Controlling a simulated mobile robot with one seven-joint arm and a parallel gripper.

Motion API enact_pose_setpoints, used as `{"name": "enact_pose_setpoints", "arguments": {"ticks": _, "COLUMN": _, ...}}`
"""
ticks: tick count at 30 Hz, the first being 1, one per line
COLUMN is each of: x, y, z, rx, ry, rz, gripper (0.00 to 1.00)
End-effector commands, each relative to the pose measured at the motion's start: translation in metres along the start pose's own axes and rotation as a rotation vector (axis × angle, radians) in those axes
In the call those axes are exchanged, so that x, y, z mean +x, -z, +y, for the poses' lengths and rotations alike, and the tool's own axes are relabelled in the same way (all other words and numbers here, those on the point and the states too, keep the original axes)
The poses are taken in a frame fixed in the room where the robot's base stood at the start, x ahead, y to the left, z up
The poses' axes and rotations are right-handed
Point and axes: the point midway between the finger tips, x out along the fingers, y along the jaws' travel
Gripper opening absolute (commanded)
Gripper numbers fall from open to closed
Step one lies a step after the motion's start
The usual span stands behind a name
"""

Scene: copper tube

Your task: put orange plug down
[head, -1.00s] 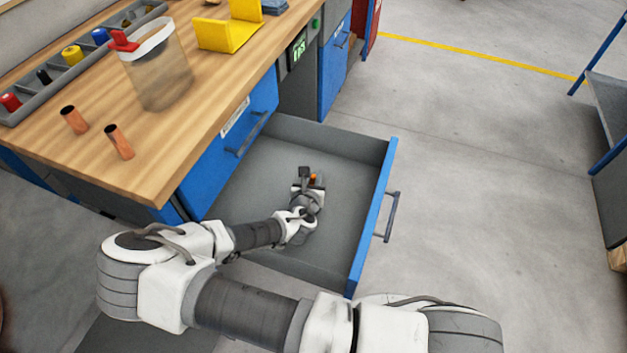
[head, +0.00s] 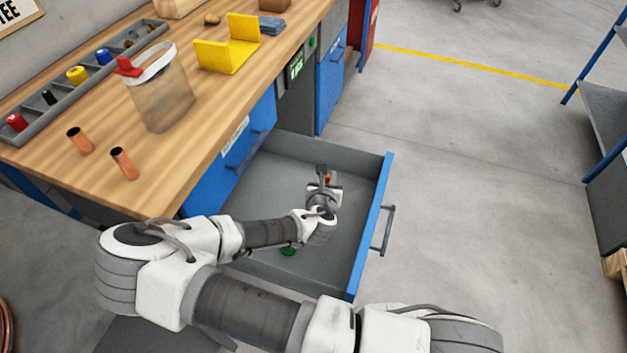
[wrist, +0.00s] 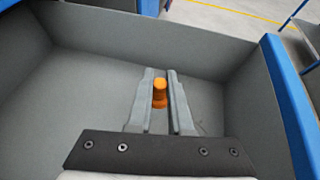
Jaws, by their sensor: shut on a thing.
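The orange plug (wrist: 160,90) is held between the two fingers of my gripper (wrist: 161,80), in the wrist view. In the head view the plug (head: 327,178) shows as a small orange spot at my gripper (head: 323,174). My gripper is inside the open grey drawer (head: 270,155) with the blue front. Whether the plug touches the drawer floor cannot be told. The floor around the fingers is bare in the wrist view.
A green item (head: 288,251) lies in the drawer, partly behind my arm. On the wooden bench stand two copper tubes (head: 124,163), a clear bag (head: 163,95), a yellow bracket (head: 228,55) and a parts tray (head: 60,113). The drawer walls surround my gripper.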

Motion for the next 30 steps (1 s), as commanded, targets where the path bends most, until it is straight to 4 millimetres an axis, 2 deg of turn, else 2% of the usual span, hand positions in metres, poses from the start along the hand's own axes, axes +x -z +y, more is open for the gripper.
{"name": "enact_pose_setpoints", "arguments": {"ticks": 3, "x": -0.004, "y": -0.016, "z": -0.025, "rx": 0.0, "ry": 0.005, "rz": 0.001, "gripper": 0.0}}
{"name": "enact_pose_setpoints", "arguments": {"ticks": 9, "x": -0.008, "y": -0.033, "z": -0.054, "rx": 0.002, "ry": 0.004, "rz": 0.001, "gripper": 0.0}}
{"name": "enact_pose_setpoints", "arguments": {"ticks": 16, "x": -0.01, "y": -0.047, "z": -0.07, "rx": -0.002, "ry": -0.004, "rz": -0.001, "gripper": 0.0}}
{"name": "enact_pose_setpoints", "arguments": {"ticks": 19, "x": -0.011, "y": -0.068, "z": -0.074, "rx": -0.011, "ry": -0.028, "rz": -0.006, "gripper": 0.0}}
{"name": "enact_pose_setpoints", "arguments": {"ticks": 24, "x": -0.018, "y": -0.114, "z": -0.083, "rx": -0.04, "ry": -0.088, "rz": -0.009, "gripper": 0.0}}
{"name": "enact_pose_setpoints", "arguments": {"ticks": 27, "x": -0.023, "y": -0.134, "z": -0.089, "rx": -0.053, "ry": -0.115, "rz": -0.006, "gripper": 0.0}}
{"name": "enact_pose_setpoints", "arguments": {"ticks": 30, "x": -0.028, "y": -0.145, "z": -0.093, "rx": -0.061, "ry": -0.131, "rz": -0.003, "gripper": 0.0}}
